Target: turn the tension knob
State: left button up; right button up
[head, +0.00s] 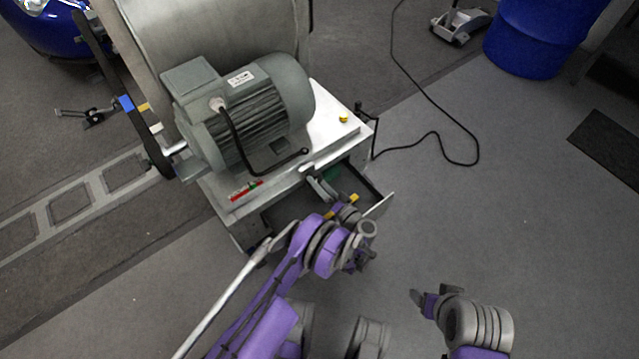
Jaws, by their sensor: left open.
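A small yellow knob (343,118) sits on the white top of the machine cabinet (325,135), right of the grey motor. I cannot tell for certain whether it is the tension knob. My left gripper (322,188) is open over the front part of the cabinet's open drawer, below and apart from the yellow knob. My own wrist hides part of the drawer. My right gripper (425,298) is low over the floor at the lower right, away from the cabinet; its opening is unclear.
The open drawer (375,205) sticks out in front. A belt (125,95) runs on the left. A black cable (440,135) lies on the floor. A blue drum (535,40) stands at the back right.

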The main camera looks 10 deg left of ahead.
pick_arm(q)
jog(key=p+v, duration=0.1)
jog(key=v, duration=0.9)
jog(key=shift+s+d+p, duration=0.2)
jog(key=shift+p, duration=0.15)
